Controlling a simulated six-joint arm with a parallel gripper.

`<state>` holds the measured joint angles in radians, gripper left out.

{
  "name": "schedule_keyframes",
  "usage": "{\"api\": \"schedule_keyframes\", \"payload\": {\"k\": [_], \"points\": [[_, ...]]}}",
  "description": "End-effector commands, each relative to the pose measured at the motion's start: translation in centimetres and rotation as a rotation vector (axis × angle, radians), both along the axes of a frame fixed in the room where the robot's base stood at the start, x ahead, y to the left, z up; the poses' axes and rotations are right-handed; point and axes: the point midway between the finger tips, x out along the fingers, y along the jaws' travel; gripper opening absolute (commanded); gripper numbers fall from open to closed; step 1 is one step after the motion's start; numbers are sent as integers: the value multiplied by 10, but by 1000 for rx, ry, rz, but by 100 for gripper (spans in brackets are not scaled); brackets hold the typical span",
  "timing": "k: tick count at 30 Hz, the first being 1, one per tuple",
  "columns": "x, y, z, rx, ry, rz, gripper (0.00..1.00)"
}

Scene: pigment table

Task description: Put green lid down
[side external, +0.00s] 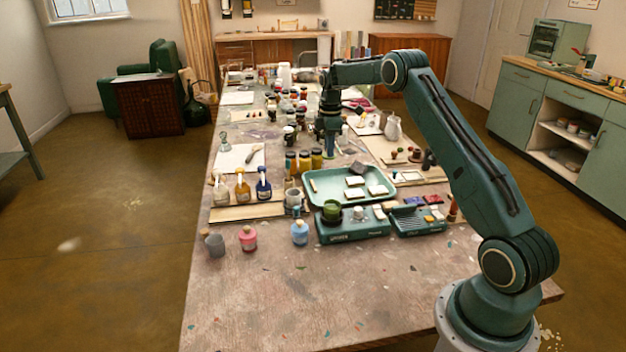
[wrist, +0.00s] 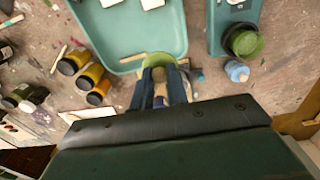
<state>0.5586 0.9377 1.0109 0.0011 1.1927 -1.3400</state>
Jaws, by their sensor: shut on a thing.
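The green lid (wrist: 157,58) shows in the wrist view between the fingertips of my gripper (wrist: 161,77), over the near edge of the teal tray. My gripper is shut on it, and the fingers cover part of it. In the side view my gripper (side external: 331,153) points down above the table, behind the tray; the lid is too small to make out there. A green jar (side external: 331,211) stands on the teal scale-like device (side external: 352,232); it also shows at the upper right of the wrist view (wrist: 243,42).
The teal tray (side external: 325,196) holds pale blocks. Several yellow-brown jars (wrist: 90,77) stand left of my gripper in the wrist view. A small blue bottle (side external: 300,232) and a pink jar (side external: 248,238) stand in front. The table's (side external: 300,300) front is largely clear.

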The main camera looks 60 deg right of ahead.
Motion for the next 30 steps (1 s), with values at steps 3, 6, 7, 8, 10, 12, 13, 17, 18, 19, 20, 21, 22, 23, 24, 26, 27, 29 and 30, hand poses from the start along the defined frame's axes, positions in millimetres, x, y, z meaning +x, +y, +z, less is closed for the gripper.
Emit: {"api": "schedule_keyframes", "payload": {"k": [3, 6, 7, 8, 10, 12, 13, 17, 18, 19, 20, 21, 22, 23, 24, 26, 27, 29, 30], "points": [[-1, 1, -25, 2, 4, 0, 0], [-1, 1, -44, 2, 4, 1, 0], [-1, 1, -50, 2, 4, 1, 0], [-1, 1, -55, 2, 4, 1, 0], [-1, 1, -69, 1, 3, 1, 0], [-1, 1, -82, 2, 4, 1, 0], [-1, 1, -87, 1, 3, 1, 0], [-1, 1, -107, 1, 2, 1, 0], [0, 0, -111, 1, 1, 1, 0], [0, 0, -113, 1, 1, 1, 0], [0, 0, -116, 1, 1, 1, 0], [0, 0, -118, 0, 0, 1, 0], [0, 0, -119, 0, 0, 1, 0], [0, 0, -120, 0, 0, 1, 0], [0, 0, -120, -1, -1, 1, 0], [0, 0, -120, -1, -1, 1, 0], [0, 0, -120, -1, -1, 1, 0], [0, 0, -122, 0, 0, 1, 0], [0, 0, -124, 1, 1, 1, 0]]}}
